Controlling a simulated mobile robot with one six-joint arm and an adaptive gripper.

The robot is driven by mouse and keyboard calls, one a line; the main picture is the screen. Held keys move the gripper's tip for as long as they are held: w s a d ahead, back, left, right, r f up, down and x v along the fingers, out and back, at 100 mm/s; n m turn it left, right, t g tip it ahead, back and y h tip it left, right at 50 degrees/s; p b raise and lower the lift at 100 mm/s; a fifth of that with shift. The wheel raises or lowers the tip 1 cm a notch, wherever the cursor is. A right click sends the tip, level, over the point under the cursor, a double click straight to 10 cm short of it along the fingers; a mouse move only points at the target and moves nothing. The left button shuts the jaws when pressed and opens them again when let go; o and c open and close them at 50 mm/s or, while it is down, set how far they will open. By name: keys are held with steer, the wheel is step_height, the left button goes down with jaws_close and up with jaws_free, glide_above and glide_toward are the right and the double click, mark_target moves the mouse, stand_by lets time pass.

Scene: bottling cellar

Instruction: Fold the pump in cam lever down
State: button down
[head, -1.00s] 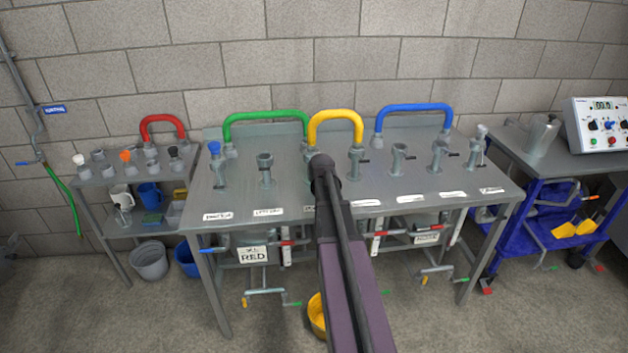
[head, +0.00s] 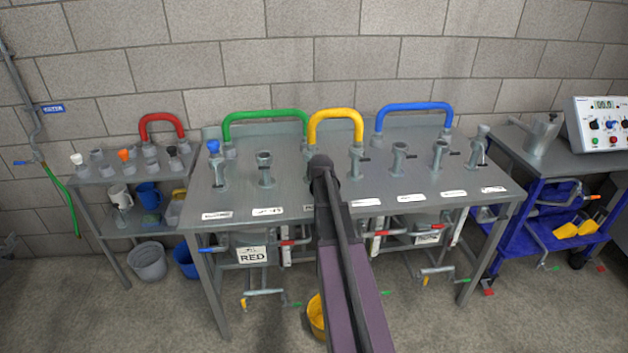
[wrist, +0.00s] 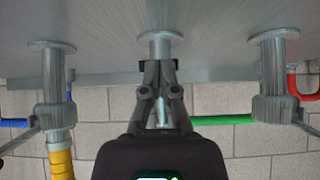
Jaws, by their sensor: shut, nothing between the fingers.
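A row of grey upright fittings, some with small dark side levers, stands on the grey bench (head: 300,190). The wrist view appears upside down and shows a grey fitting (wrist: 160,42) in the middle, straight beyond my gripper (wrist: 160,72). My gripper's fingers are shut and empty, close in front of that fitting; I cannot tell whether they touch it. Small dark stubs show on both sides there, but I cannot tell which is a lever. In the head view my arm hides this spot. The bench labels are too blurred to read, so I cannot tell which fitting is the pump in.
Neighbouring fittings (wrist: 52,85) and (wrist: 275,80) flank my gripper closely. Green (head: 265,114), yellow (head: 335,113) and blue (head: 413,107) hose loops arch behind the row. A shelf with caps and cups stands left; a blue cart (head: 540,200) stands right.

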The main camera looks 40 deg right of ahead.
steer(key=shift+r, duration=0.1)
steer(key=shift+r+p, duration=0.7)
steer(key=shift+p, duration=0.1)
